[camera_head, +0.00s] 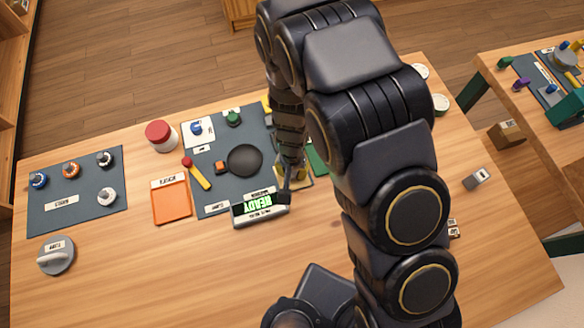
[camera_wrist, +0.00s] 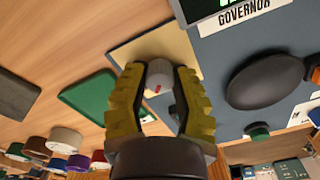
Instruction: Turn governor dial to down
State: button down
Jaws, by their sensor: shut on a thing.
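A grey round dial knob (camera_wrist: 159,70) with a small red mark stands on a tan plate (camera_wrist: 128,52) in the wrist view. My gripper (camera_wrist: 160,80) has its yellow fingers on either side of the knob and is shut on it. A label reading GOVERNOR (camera_wrist: 243,12) is near the plate, below a dark display. In the head view my gripper (camera_head: 294,174) reaches down to the plate beside the display (camera_head: 260,208), which reads READY in green. The knob is hidden by my arm there. I cannot make out the word "down" on the plate.
A black round disc (camera_head: 245,160) lies on the grey mat left of my gripper. An orange tray (camera_head: 171,201), a red-lidded jar (camera_head: 160,136) and a grey dial (camera_head: 56,255) are farther left. A green board (camera_wrist: 90,95) is beside the plate. The front of the table is mostly clear.

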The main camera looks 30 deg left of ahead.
jog(key=c, duration=0.8)
grip_release()
notch_tip(320, 180, up, 12)
